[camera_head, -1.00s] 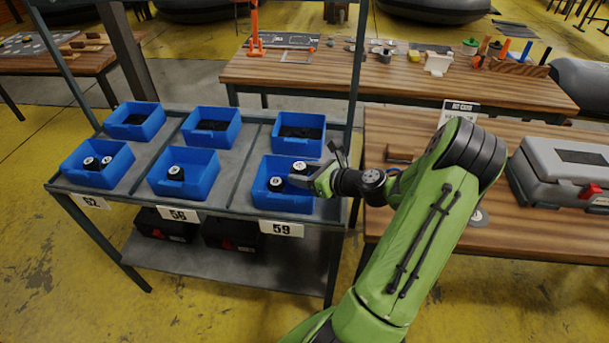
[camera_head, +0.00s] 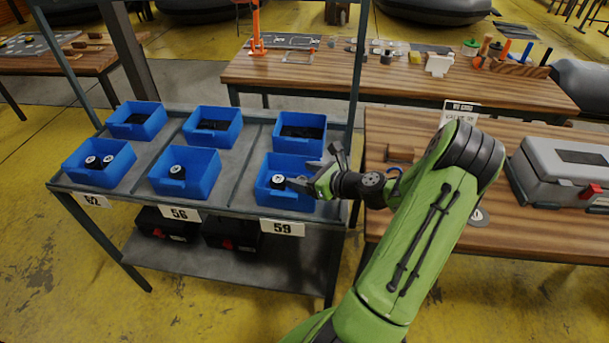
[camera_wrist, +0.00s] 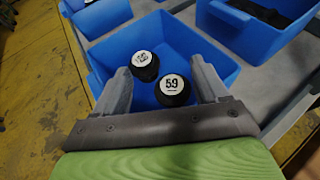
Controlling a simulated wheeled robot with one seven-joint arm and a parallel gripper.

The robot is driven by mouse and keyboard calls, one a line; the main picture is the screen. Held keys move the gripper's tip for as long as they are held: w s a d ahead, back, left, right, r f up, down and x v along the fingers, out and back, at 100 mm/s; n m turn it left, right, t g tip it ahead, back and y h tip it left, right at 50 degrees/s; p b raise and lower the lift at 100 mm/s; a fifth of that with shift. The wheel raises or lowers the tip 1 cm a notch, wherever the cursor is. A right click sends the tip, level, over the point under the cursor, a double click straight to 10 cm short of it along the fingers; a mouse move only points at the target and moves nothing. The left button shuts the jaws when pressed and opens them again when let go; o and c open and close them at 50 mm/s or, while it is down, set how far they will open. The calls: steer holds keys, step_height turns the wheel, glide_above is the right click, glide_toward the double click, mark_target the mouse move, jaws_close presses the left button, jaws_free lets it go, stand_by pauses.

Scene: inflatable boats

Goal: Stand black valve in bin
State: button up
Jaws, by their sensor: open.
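Two black valves with white round tops are in the blue bin (camera_head: 262,201) above the 59 label. One valve (camera_head: 278,181) shows in the head view; it appears to be the farther valve (camera_wrist: 145,65) in the wrist view. The nearer valve (camera_wrist: 173,87), marked 59, stands upright between the spread fingers, with gaps beside it. It is hidden by my gripper in the head view. My gripper (camera_head: 312,172) is open over the bin's right side; its fingers (camera_wrist: 160,66) reach inside the bin in the wrist view.
Neighbouring blue bins stand on the grey rack; the 56 bin (camera_head: 202,190) holds one black valve and the 62 bin (camera_head: 75,174) holds two. A rack post (camera_head: 354,110) rises close beside my gripper. A wooden table (camera_head: 520,240) with a grey case is at right.

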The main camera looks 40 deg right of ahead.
steer(key=shift+s+d, duration=0.15)
steer(key=shift+d, duration=0.05)
steer(key=r+p+v, duration=0.1)
steer(key=p+v, duration=0.3)
steer(key=v, duration=0.8)
steer(key=w+a+r+n+g, duration=0.1)
steer(key=a+n+g, duration=0.2)
steer(key=a+n, duration=0.3)
steer(key=w+a+r+n+g+y, duration=0.1)
steer(key=w+a+r+n+g, duration=0.15)
steer(key=a+n, duration=0.35)
steer(key=a+n+g, duration=0.3)
steer(key=a+n, duration=0.3)
steer(key=s+a+r+n+h, duration=0.2)
steer(key=s+a+r+n, duration=0.7)
steer(key=n, duration=0.7)
steer(key=shift+s+a+t+h+b, duration=0.35)
steer(key=shift+s+a, duration=0.2)
steer(key=shift+s, duration=0.4)
steer(key=shift+r, duration=0.2)
step_height(320, 180, up, 4)
steer(key=p, duration=0.4)
